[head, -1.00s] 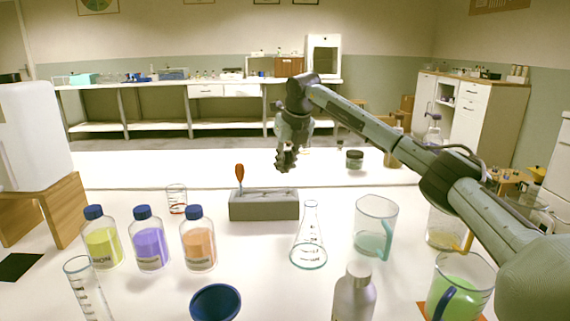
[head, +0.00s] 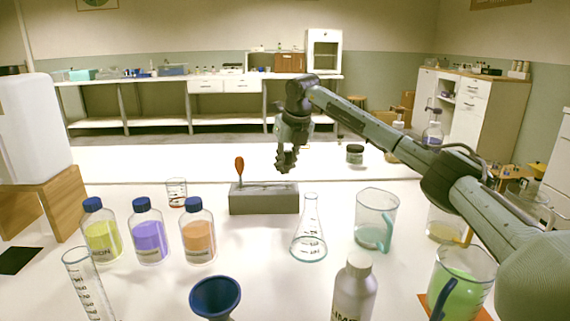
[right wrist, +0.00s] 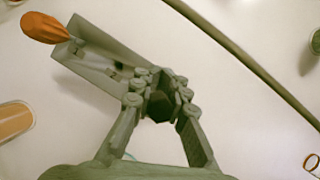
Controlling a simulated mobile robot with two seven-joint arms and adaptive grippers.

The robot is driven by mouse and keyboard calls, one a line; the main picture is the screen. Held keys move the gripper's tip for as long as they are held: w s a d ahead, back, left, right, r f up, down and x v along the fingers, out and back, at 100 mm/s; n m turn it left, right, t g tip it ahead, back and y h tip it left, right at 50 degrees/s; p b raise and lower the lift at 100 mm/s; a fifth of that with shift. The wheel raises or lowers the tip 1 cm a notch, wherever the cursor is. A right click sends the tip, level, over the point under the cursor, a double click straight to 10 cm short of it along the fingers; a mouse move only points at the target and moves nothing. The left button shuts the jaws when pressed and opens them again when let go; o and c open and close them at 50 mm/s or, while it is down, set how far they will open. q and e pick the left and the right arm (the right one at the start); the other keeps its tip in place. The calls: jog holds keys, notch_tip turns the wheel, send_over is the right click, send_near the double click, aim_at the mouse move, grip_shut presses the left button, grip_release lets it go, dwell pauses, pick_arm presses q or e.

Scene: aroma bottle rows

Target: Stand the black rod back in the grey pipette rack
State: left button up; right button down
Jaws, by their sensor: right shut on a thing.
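The grey pipette rack (head: 264,203) stands on the white table, with an orange-bulbed pipette (head: 239,170) upright near its left end. My right gripper (head: 286,166) is above and behind the rack's right end, apart from it in the head view. In the right wrist view my right gripper (right wrist: 162,88) is shut on the black rod (right wrist: 160,106), seen almost end-on as a dark shape between the fingers. The rack (right wrist: 90,52) lies up and left of the fingers there, partly hidden by them. The rod's lower end cannot be made out. My left gripper is out of view.
Bottles with blue caps (head: 147,232) and a small beaker (head: 176,192) stand left of the rack. An Erlenmeyer flask (head: 309,235) is close in front, a beaker (head: 375,220) to the right. A dark jar (head: 355,155) stands farther back. The table behind the rack is mostly clear.

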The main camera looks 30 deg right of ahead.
aim_at(288, 151)
jog(key=c, duration=1.4)
grip_release()
jog(key=shift+p+v, duration=1.4)
jog(key=shift+v, duration=1.1)
jog(key=shift+r, duration=2.45)
